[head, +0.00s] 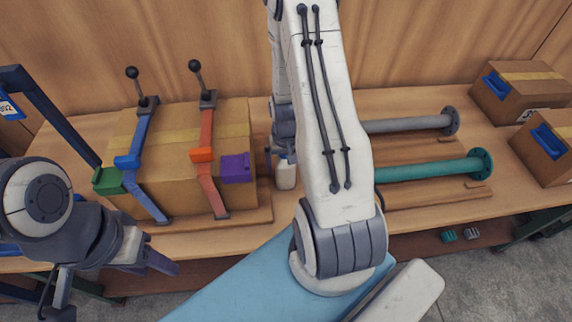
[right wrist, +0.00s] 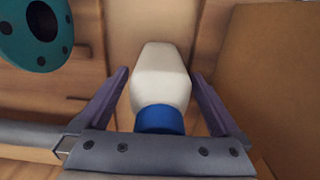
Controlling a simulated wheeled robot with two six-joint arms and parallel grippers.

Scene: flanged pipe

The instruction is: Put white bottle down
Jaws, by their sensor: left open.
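The white bottle (right wrist: 160,75) with a blue cap (right wrist: 160,119) lies between the two fingers of my right gripper (right wrist: 160,74) in the right wrist view. In the head view the bottle (head: 286,174) shows as a small white shape, upright, just right of the large cardboard box. My right arm hides part of it and most of the gripper. I cannot tell whether its base touches the table. My left gripper (head: 162,268) is open and empty at the lower left, in front of the table edge.
A large cardboard box (head: 180,185) with blue and orange clamps stands left of the bottle. A grey pipe (head: 405,124) and a green flanged pipe (head: 425,171) lie to the right; the green flange (right wrist: 38,28) is also in the wrist view. Two cardboard boxes (head: 515,95) (head: 545,150) stand far right.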

